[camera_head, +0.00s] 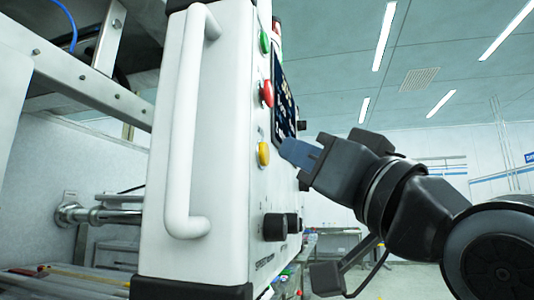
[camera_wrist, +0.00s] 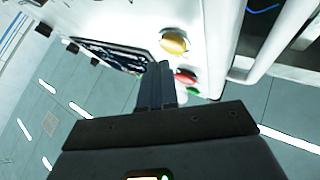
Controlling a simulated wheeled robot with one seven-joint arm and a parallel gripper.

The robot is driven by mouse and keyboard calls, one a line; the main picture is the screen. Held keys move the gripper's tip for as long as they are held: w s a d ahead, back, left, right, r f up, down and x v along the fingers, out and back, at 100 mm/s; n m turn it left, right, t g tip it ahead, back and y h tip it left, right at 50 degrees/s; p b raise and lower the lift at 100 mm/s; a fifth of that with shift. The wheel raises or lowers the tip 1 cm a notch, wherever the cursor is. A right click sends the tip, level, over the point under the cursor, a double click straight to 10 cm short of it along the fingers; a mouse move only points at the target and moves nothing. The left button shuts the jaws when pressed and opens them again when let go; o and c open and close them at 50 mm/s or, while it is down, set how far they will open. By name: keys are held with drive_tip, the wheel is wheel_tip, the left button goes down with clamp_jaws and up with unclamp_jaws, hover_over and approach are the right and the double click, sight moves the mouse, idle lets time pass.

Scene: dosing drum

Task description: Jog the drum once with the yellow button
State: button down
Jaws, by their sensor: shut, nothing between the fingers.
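The yellow button (camera_head: 263,153) sits on the front face of the white control box (camera_head: 200,120), below a red button and a green one. In the wrist view the yellow button (camera_wrist: 174,43) lies just beyond and slightly right of the fingertips. My gripper (camera_head: 287,148) is shut and empty, its blue-grey fingertips pointing at the panel close to the yellow button. In the head view a small gap seems to show between the tips and the button. The wrist view does not make contact clear. In the wrist view my gripper (camera_wrist: 157,70) hides part of the panel.
The red button (camera_head: 267,93) and green button (camera_head: 264,42) are above the yellow one. A dark screen (camera_head: 285,100) lies beside them, close to my fingers. Black knobs (camera_head: 275,227) are lower on the panel. A white handle (camera_head: 187,130) runs down the box's side.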

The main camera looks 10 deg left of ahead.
drive_tip(key=shift+s+d+b, duration=0.1)
drive_tip(key=shift+d+b, duration=0.2)
drive_tip(key=shift+d, duration=2.2)
drive_tip(key=w+d+f+m+t+h, duration=0.1)
drive_tip(key=d+f+m+t+h, duration=0.2)
drive_tip(key=f, duration=0.7)
drive_tip(key=w+d+f+m+t+h, duration=0.15)
drive_tip(key=d+f+m+h, duration=0.25)
drive_tip(key=f, duration=0.6)
drive_tip(key=s+d+f+m+h, duration=0.2)
drive_tip(key=s+d+f+h, duration=0.1)
drive_tip(key=f, duration=0.5)
drive_tip(key=s+d+f+m+h, duration=0.1)
drive_tip(key=s+d+f+h, duration=0.15)
drive_tip(key=f, duration=0.55)
drive_tip(key=s+d+f+g+h, duration=0.2)
drive_tip(key=s+d+f+h, duration=0.25)
drive_tip(key=s+f, duration=1)
drive_tip(key=s+d+n+g+h, duration=0.1)
drive_tip(key=s+d+n+g, duration=0.1)
drive_tip(key=s, duration=1.7)
drive_tip(key=shift+d+f+n+g, duration=0.3)
drive_tip(key=shift+d+f+g, duration=0.15)
drive_tip(key=shift+d, duration=0.45)
